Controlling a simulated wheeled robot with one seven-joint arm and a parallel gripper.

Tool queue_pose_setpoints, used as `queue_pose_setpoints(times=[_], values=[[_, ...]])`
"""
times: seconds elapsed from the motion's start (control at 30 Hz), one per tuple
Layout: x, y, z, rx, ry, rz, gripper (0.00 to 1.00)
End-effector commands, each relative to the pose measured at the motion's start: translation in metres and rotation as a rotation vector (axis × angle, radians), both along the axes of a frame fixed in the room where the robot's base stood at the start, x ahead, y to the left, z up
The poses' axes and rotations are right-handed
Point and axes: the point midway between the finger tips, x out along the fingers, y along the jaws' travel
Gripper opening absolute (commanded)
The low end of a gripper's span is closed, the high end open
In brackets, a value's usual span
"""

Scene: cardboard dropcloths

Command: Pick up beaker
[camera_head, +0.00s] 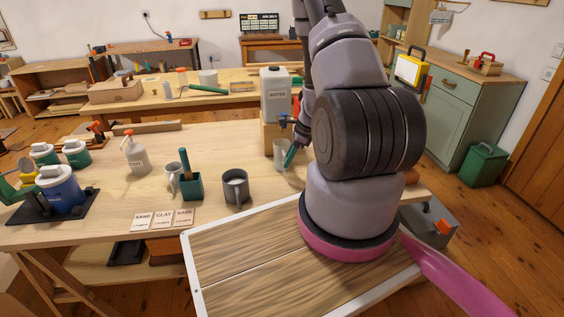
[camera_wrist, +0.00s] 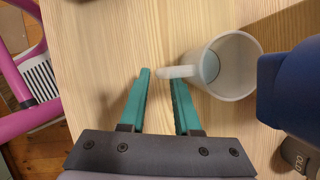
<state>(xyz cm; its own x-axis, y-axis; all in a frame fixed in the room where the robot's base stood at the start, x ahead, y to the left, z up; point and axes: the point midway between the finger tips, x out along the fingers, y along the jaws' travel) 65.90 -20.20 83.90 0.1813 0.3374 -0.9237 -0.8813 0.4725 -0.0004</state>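The beaker (camera_wrist: 232,72), a pale translucent cup with a handle, stands on the wooden table. In the head view the beaker (camera_head: 279,150) stands below the water container's tap, partly hidden by my gripper. My gripper (camera_head: 289,158) has teal fingers and is right beside it. In the wrist view my gripper (camera_wrist: 160,78) is open, with a gap between its two fingers. The beaker's handle points left, and its end lies at the gap by the fingertips. I cannot tell whether a finger touches it. The cup body lies to the right of the right finger.
A white water container (camera_head: 275,92) stands on a wooden block behind the beaker. A dark blue part (camera_wrist: 289,90) is close at the right in the wrist view. A grey mug (camera_head: 236,190), a green pot (camera_head: 191,187) and a white mug (camera_head: 172,180) stand to the left.

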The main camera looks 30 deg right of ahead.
Motion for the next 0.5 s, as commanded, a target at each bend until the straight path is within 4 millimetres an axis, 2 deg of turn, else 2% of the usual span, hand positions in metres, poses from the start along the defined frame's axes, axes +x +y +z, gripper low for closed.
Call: queue_pose_setpoints(times=[0.1,0.2,0.5], values=[[0.003,0.007,-0.019,0.0,0.003,0.001,0.31],[0.005,0.011,-0.03,0.0,0.002,0.001,0.31],[0.007,0.013,-0.034,0.0,0.0,0.0,0.31]])
